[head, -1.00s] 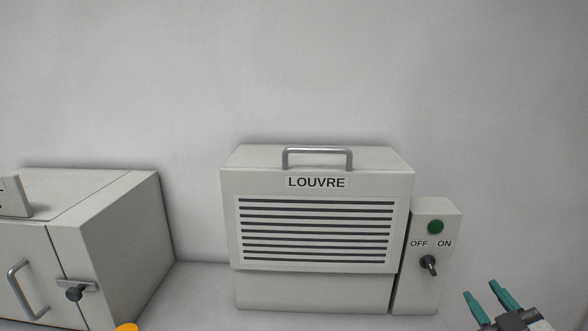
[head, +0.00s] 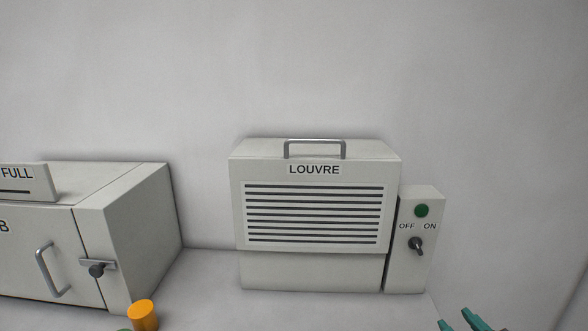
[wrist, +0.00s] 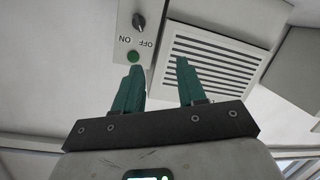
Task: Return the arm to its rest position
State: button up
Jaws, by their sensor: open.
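My gripper (head: 456,319) shows only its teal fingertips at the bottom right edge of the head view. In the wrist view my gripper (wrist: 157,78) shows both teal fingers apart with nothing between them. The grey louvre box (head: 315,271), labelled LOUVRE, stands up and to the left of the fingertips in the head view. Its side panel (head: 409,273) has a green button (head: 421,211) and an OFF/ON knob (head: 415,244). The fingers look clear of the box. The rest of my arm is out of the head view.
At the left is a grey cabinet (head: 138,217) with a bar handle (head: 52,270), a black-knobbed latch (head: 97,269) and a FULL sign (head: 25,182) on top. A plain wall closes the back.

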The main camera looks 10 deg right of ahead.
jog(key=s+a+f+m+g+y, duration=0.25)
jog(key=s+a+f+g, duration=0.85)
jog(key=f, duration=0.6)
jog(key=s+f+g+b, duration=0.3)
jog(key=s+f+b, duration=0.7)
jog(key=s+f, duration=0.3)
notch_tip(320, 180, down, 3)
jog(key=shift+f, duration=0.1)
jog(key=shift+w+m+y, duration=0.1)
jog(key=shift+m+y, duration=0.15)
